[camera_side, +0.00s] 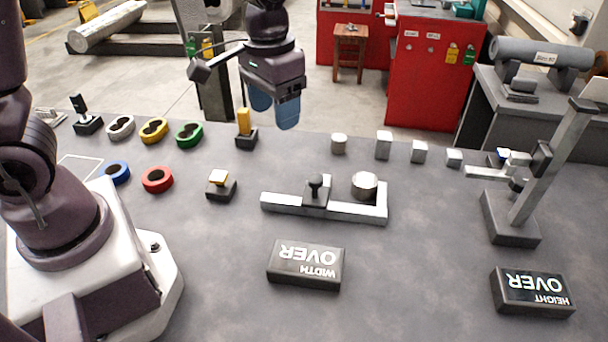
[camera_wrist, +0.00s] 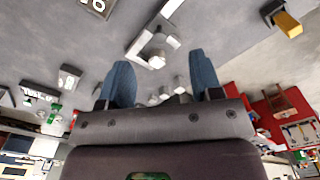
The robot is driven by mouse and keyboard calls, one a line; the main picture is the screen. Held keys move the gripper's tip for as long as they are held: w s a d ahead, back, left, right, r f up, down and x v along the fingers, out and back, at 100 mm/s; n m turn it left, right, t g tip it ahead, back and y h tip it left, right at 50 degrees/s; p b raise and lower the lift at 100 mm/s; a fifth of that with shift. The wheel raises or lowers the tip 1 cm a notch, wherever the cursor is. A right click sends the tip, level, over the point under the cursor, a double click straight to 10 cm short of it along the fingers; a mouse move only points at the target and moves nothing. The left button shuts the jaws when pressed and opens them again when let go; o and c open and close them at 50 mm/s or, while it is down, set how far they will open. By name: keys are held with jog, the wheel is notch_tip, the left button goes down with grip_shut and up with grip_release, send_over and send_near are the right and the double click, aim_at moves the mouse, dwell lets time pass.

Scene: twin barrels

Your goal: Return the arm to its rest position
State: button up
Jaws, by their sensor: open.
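My gripper (camera_side: 274,112) hangs high over the back of the grey table, its two blue fingers apart with nothing between them. In the wrist view my gripper (camera_wrist: 162,80) also shows spread and empty fingers. A yellow upright block in a dark holder (camera_side: 244,128) stands on the table just left of and below the fingers; the gripper looks clear of it, though the exact gap cannot be told. My arm is raised, and part of it is cut off by the top of the side view.
On the table (camera_side: 400,270) stand several coloured rings (camera_side: 157,179), a width gauge holding a metal cylinder (camera_side: 364,185), several small metal pieces (camera_side: 383,145), a height gauge (camera_side: 511,232) and two dark "OVER" signs (camera_side: 305,266). A red cabinet (camera_side: 425,80) stands behind.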

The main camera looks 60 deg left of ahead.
jog(key=s+a+r+m+t, duration=0.1)
jog(key=s+r+t, duration=0.4)
jog(key=s+r, duration=0.5)
jog(key=shift+s+a+r, duration=0.15)
jog(key=shift+s+a, duration=0.5)
jog(key=shift+s, duration=1.15)
